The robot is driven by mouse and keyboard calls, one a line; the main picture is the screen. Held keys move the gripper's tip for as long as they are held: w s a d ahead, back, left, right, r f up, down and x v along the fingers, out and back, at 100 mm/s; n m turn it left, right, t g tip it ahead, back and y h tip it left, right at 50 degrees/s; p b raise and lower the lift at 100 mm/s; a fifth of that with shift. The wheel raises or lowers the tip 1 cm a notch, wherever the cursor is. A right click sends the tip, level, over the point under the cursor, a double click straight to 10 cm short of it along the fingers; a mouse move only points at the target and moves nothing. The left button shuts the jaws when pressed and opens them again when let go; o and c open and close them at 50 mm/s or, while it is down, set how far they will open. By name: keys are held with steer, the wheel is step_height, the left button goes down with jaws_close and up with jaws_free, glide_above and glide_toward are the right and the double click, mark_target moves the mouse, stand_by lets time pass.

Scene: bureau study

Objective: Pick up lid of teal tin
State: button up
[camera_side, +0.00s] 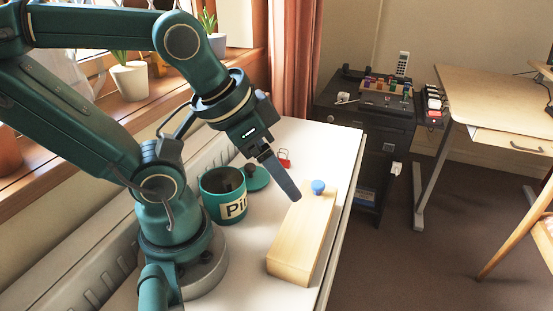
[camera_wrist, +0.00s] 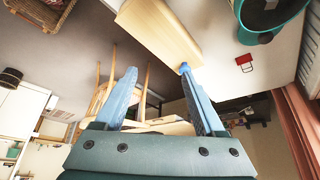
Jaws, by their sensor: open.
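The teal tin (camera_side: 225,205) stands on the white tabletop in the side view, open at the top, with a pale label on its front. Its round teal lid (camera_side: 257,180), with a dark knob, is beside it to the right, close to the rim. In the wrist view the tin (camera_wrist: 283,18) is at the top right corner, cut off by the edge, with the lid (camera_wrist: 247,36) just below it. My gripper (camera_wrist: 158,74) is open and empty. In the side view its fingers (camera_side: 297,197) are right of the lid, over the wooden block.
The pale wooden block (camera_side: 298,245) lies right of the tin, with a blue knob (camera_side: 318,187) at its far end. A small red object (camera_side: 285,158) lies behind the lid. Potted plants (camera_side: 130,80) stand on the windowsill. The tabletop's right edge is just beyond the block.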

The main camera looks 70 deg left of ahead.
steer(key=m+g+y, duration=0.2)
steer(key=m+g, duration=0.3)
steer(key=m, duration=0.3)
glide_toward(250, 165)
steer(key=w+d+f, duration=0.1)
steer(key=w+d, duration=0.1)
steer(key=w, duration=0.2)
steer(key=shift+n+g+h, duration=0.5)
steer(key=shift+g+h, duration=0.1)
steer(key=shift+g, duration=0.3)
steer(key=s+a+f, duration=0.1)
steer(key=f, duration=0.1)
steer(key=s+a+f, duration=0.1)
steer(key=a+f, duration=0.1)
steer(key=shift+s+a, duration=0.15)
steer(key=shift+s, duration=0.2)
steer(key=shift+s+a+f, duration=0.1)
steer(key=shift+s+f, duration=0.05)
steer(key=shift+s+a+f, duration=0.1)
steer(key=shift+f, duration=1.1)
steer(key=shift+s+a+f, duration=0.1)
steer(key=shift+s+f, duration=0.05)
steer(key=shift+f, duration=1)
